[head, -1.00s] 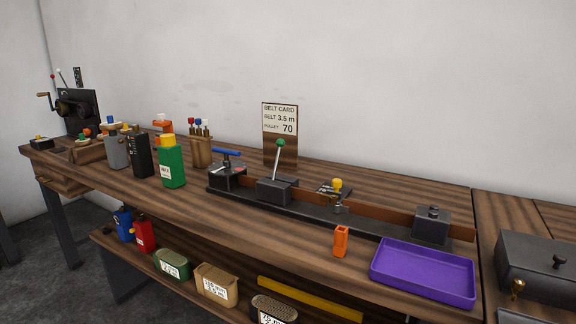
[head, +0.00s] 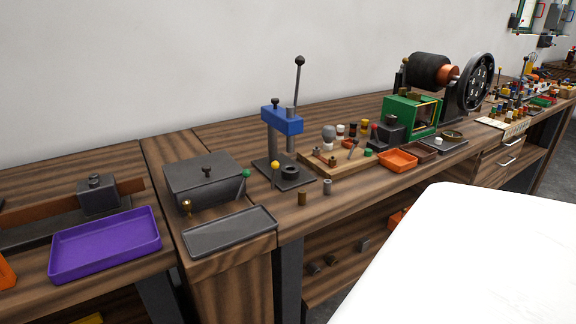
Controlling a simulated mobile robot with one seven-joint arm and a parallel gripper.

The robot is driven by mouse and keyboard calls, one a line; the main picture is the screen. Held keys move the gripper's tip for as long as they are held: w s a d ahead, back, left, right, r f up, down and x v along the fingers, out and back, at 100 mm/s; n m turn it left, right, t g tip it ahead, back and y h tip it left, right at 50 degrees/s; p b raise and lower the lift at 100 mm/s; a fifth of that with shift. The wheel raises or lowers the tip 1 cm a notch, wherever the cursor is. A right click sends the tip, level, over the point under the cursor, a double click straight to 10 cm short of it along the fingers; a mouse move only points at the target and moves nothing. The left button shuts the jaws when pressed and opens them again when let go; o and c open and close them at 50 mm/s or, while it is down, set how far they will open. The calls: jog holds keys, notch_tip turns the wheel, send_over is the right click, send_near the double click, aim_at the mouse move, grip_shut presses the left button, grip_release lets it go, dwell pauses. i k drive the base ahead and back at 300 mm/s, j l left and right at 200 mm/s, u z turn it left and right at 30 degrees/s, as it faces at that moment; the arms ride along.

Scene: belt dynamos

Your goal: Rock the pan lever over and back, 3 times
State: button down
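A short lever with a green knob (head: 245,174) stands at the right end of a dark grey lidded box (head: 205,186), just behind a shallow grey tray (head: 231,232). A second short lever with a yellow knob (head: 275,166) stands at the front left of the blue-headed press (head: 283,121). No label shows which of them is the pan lever. Both levers look close to upright, the green one leaning slightly right. My gripper is not in view.
A purple tray (head: 105,243) lies on the left bench. A small brass piece (head: 186,206) stands by the box. Right of the press are a wooden board (head: 345,162) with small parts, an orange tray (head: 397,160), a green-framed machine (head: 411,115) and a dark wheel (head: 476,82).

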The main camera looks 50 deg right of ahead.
aim_at(246, 174)
jog(key=z, duration=1.15)
jog(key=k+j+z, duration=0.15)
jog(key=k+l, duration=0.05)
